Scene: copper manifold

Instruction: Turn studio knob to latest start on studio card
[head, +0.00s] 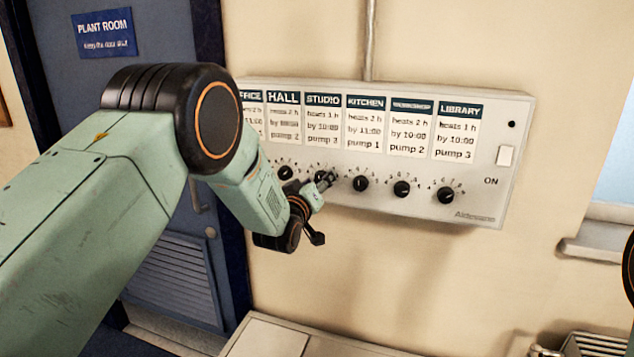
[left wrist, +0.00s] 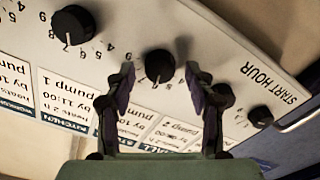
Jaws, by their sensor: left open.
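The white control panel (head: 480,178) hangs on the wall with a row of black knobs under printed cards. The studio knob (head: 321,176) is partly covered by my gripper in the head view. My left gripper (head: 322,208) is open at the panel's lower edge. In the left wrist view, upside down, its fingers (left wrist: 159,72) stand on either side of the studio knob (left wrist: 159,63). I cannot tell whether they touch it. The knob's pointer faces down there; its exact number is unclear.
The hall knob (head: 285,172) and kitchen knob (head: 361,184) sit close on either side. A white switch (head: 505,156) marked ON is at the panel's right. My left arm hides the panel's left end. A blue door (head: 150,50) is at left.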

